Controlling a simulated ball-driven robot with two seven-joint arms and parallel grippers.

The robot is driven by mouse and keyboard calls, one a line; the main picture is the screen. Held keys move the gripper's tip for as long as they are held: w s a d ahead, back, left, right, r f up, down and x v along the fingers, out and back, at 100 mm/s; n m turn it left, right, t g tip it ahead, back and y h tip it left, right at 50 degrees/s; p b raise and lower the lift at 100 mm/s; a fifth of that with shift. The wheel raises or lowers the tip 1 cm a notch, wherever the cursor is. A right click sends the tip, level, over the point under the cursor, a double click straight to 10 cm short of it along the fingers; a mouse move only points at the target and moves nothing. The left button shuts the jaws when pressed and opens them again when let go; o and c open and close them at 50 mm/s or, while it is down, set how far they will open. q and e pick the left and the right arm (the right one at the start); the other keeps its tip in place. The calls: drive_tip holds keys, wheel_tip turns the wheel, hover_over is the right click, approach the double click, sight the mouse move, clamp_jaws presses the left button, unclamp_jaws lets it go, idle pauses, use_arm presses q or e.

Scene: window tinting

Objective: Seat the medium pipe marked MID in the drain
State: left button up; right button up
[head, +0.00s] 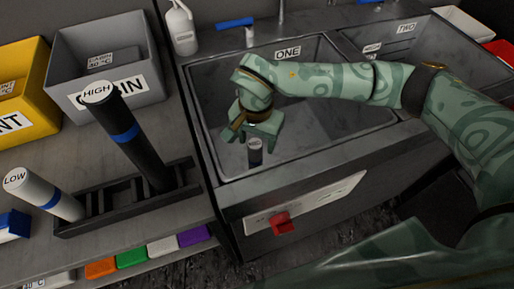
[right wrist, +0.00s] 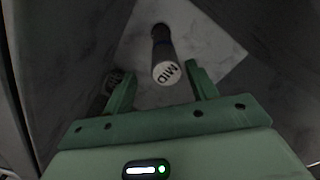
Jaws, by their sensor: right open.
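The medium pipe (head: 255,152), a dark pipe with a pale top marked MID, stands about upright in the basin labelled ONE (head: 205,125). The right wrist view shows the same pipe (right wrist: 161,46) from above. My right gripper (head: 254,136) is open and empty, just above the pipe's top. In the wrist view its two fingertips (right wrist: 158,72) lie either side of the marked end, apart from it. A dark round perforated patch, perhaps the drain (right wrist: 112,82), shows partly behind one finger. Whether the pipe's foot is in any opening cannot be told. My left gripper is not in view.
A rack (head: 85,216) on the left counter holds the tall HIGH pipe (head: 122,130) and the white LOW pipe (head: 45,194), both tilted in the picture. A grey bin (head: 135,98) and yellow bin (head: 35,108) stand behind. The basin walls surround my right gripper.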

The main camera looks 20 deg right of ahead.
drive_tip(key=shift+r+p, duration=0.45)
drive_tip(key=shift+r, duration=1.9)
